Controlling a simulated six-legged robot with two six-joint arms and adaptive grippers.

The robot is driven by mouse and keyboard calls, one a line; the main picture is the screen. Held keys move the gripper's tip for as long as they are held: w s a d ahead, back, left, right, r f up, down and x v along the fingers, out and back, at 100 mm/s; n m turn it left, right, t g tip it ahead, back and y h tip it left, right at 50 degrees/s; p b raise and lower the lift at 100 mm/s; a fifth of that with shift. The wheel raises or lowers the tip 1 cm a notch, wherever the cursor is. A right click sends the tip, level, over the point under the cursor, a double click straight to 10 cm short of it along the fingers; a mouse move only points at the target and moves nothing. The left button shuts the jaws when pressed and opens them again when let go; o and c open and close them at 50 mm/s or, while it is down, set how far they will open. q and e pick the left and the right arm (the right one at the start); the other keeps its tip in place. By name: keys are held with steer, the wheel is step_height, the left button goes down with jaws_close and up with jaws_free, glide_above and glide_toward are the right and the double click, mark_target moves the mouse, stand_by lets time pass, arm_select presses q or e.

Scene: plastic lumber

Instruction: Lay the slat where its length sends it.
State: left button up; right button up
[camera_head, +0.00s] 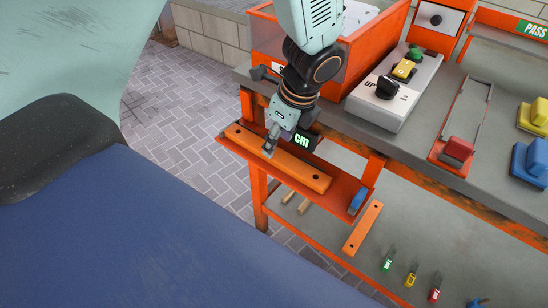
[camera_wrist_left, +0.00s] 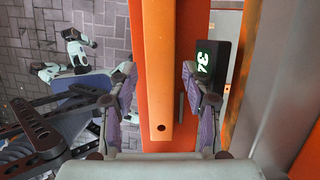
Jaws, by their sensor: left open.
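The orange slat (camera_head: 300,171), with a dark hole near each end, lies lengthwise in an orange-red tray (camera_head: 345,197) on the bench's front. In the left wrist view the slat (camera_wrist_left: 159,60) runs up the middle, with a hole near its lower end. My left gripper (camera_head: 274,139) is at the slat, left of its middle. In the wrist view my left gripper (camera_wrist_left: 164,92) is open, a finger on each side of the slat, with gaps.
A blue block (camera_head: 357,200) sits at the tray's right end. An orange strip (camera_head: 363,228) and small green, yellow and red tags (camera_head: 411,275) are lower down. A grey control box (camera_head: 395,90) and a red clamp (camera_head: 457,150) stand on the bench (camera_head: 410,150).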

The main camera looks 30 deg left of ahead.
mark_target(276, 153)
arm_select(q)
steer(key=b+x, duration=0.1)
steer(key=x, duration=0.2)
steer(key=shift+f+b, duration=0.2)
steer(key=shift+b, duration=0.2)
steer(key=shift+a+f, duration=0.1)
steer(key=shift+f, duration=0.15)
steer(key=shift+r, duration=0.1)
steer(key=shift+c, duration=0.3)
jaws_close()
